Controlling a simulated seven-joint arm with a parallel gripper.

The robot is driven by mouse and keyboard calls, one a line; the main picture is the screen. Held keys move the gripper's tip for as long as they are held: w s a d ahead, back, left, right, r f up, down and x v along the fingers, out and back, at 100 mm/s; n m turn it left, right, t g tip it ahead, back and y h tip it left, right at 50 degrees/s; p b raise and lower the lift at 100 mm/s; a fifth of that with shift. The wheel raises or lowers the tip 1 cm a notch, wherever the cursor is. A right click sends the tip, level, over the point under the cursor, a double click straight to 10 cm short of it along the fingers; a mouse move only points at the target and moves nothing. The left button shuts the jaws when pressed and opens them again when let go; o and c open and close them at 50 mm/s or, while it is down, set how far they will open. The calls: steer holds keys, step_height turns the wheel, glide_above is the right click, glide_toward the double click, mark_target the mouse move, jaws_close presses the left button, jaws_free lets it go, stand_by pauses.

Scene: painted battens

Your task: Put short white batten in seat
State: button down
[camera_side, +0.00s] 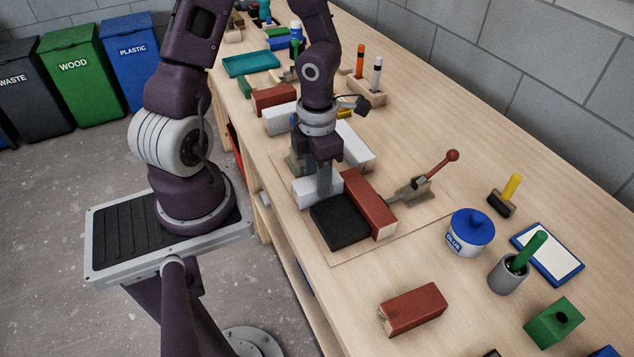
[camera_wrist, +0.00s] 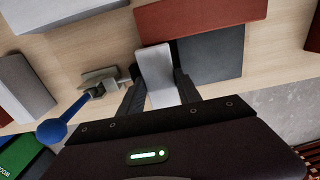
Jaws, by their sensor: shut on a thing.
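The short white batten (camera_side: 302,190) is between the fingers of my gripper (camera_side: 325,188), low at the board. In the wrist view the white batten (camera_wrist: 157,78) shows between both fingers, one end at or very near the long red batten (camera_wrist: 200,18). The black block (camera_wrist: 212,55) is beside it, with a finger between them. In the side view the red batten (camera_side: 369,205) lies along the right side of the black block (camera_side: 338,222). My gripper hides part of the white batten, so I cannot tell whether it rests fully on the board.
A red-knobbed clamp (camera_side: 422,180) stands right of the red batten. A blue-knobbed clamp (camera_wrist: 62,128) shows in the wrist view. Other white battens (camera_side: 357,146) lie behind. A loose red block (camera_side: 412,309), glue pot (camera_side: 470,233) and grey cup (camera_side: 508,275) stand at the front right.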

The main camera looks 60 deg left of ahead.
steer(key=shift+f, duration=0.3)
